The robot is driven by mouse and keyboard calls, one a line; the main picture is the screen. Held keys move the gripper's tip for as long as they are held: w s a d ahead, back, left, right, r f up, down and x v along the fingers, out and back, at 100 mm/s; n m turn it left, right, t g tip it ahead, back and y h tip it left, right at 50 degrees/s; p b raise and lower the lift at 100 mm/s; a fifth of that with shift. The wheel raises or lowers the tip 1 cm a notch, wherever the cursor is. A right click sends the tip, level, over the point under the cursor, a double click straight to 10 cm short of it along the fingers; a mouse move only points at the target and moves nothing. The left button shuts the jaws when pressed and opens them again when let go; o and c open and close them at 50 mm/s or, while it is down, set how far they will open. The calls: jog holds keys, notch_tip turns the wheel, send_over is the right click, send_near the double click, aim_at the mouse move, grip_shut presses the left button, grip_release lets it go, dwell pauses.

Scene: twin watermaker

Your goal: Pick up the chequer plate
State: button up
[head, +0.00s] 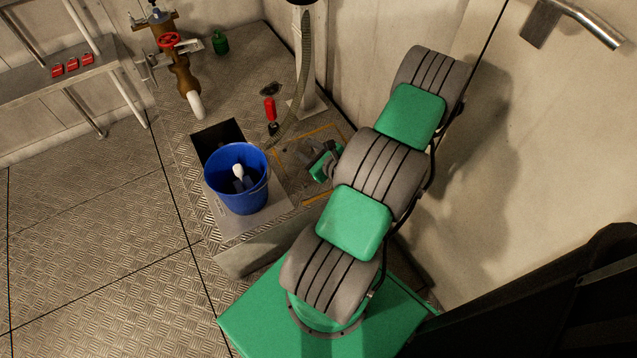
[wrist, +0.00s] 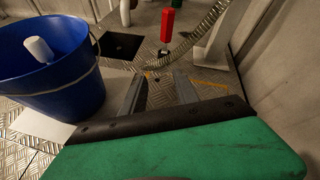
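The patterned metal chequer plate (head: 290,158) appears to be the panel inside a yellow outline on top of the raised platform. My arm and gripper hide part of it. In the wrist view a patterned plate surface (wrist: 160,92) shows between and beyond the fingers, with a piece of yellow line to the right. My gripper (head: 318,152) is over the yellow-outlined area. In the wrist view my gripper (wrist: 160,76) has its two grey fingers apart with nothing between them. I cannot tell whether the fingertips touch the plate.
A blue bucket (head: 236,192) with a white-ended item inside stands left of my gripper. A dark square opening (head: 208,136) lies behind it. A red object (head: 270,108) and a ribbed hose (head: 304,75) are beyond the gripper. A wall (head: 490,130) rises close on the right.

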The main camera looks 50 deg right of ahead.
jog(key=s+d+f+m+h, duration=0.1)
jog(key=f+m, duration=0.1)
jog(key=s+d+f+m+h+b, duration=0.1)
jog(key=s+f, duration=0.1)
jog(key=f, duration=0.1)
jog(key=s+d+f+m+h+b, duration=0.1)
jog(key=f+m, duration=0.1)
jog(key=shift+s+d+f+m, duration=0.15)
jog(key=shift+d+f+m, duration=0.1)
jog(key=shift+m, duration=0.05)
jog(key=shift+d+f+m, duration=0.25)
jog(key=shift+d+m, duration=0.05)
jog(key=b+x, duration=0.3)
jog(key=x, duration=0.4)
jog(key=shift+d+f, duration=0.1)
jog(key=shift+c, duration=0.6)
grip_shut()
